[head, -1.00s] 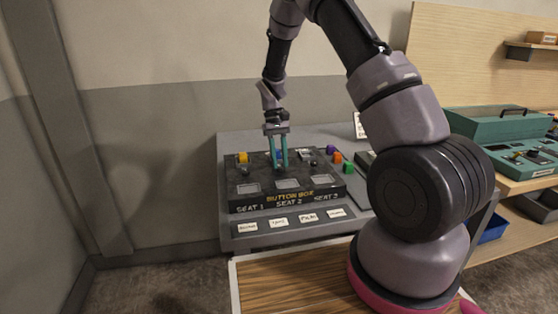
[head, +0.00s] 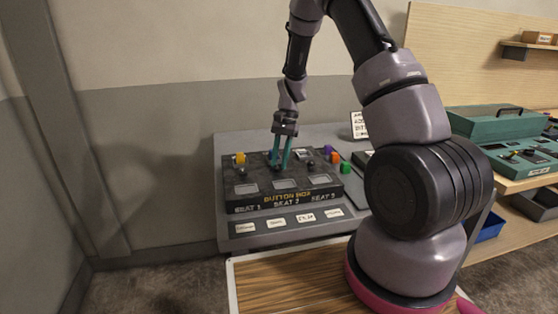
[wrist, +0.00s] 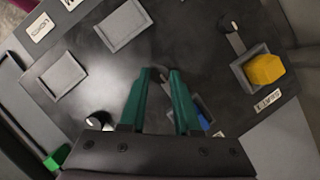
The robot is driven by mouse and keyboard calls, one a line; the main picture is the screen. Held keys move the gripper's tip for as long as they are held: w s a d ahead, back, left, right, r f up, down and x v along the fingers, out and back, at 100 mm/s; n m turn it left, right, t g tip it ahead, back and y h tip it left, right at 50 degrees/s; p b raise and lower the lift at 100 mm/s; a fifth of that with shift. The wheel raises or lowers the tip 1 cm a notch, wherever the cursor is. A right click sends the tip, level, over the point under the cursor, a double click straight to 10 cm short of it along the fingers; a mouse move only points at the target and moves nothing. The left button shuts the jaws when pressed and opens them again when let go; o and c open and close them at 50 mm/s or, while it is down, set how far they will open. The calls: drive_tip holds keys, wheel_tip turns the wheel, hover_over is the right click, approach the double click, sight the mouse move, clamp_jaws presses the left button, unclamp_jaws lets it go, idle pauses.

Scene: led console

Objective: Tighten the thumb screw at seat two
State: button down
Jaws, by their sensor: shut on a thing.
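In the wrist view my gripper (wrist: 161,76) is shut on the small dark thumb screw (wrist: 160,70) at seat two, mostly hidden between the fingertips. A blue block (wrist: 203,118) sits in the seat two pocket, partly behind one finger. The screws of the neighbouring seats show on either side, one pale-topped (wrist: 97,118) and one dark with a metal strip (wrist: 235,27).
A yellow block (wrist: 264,69) sits in the seat 1 pocket. Purple, orange (head: 335,157) and green (head: 345,168) blocks are at the box's right side. A small sign (head: 359,125) stands behind. Labelled plates line the console's front. A green case (head: 495,122) is at far right.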

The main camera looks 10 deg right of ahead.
drive_tip(key=shift+r+m, duration=0.1)
drive_tip(key=shift+m, duration=0.4)
drive_tip(key=c, duration=0.6)
unclamp_jaws()
drive_tip(key=v, duration=1)
drive_tip(key=shift+d+r, duration=0.15)
drive_tip(key=shift+r, duration=0.2)
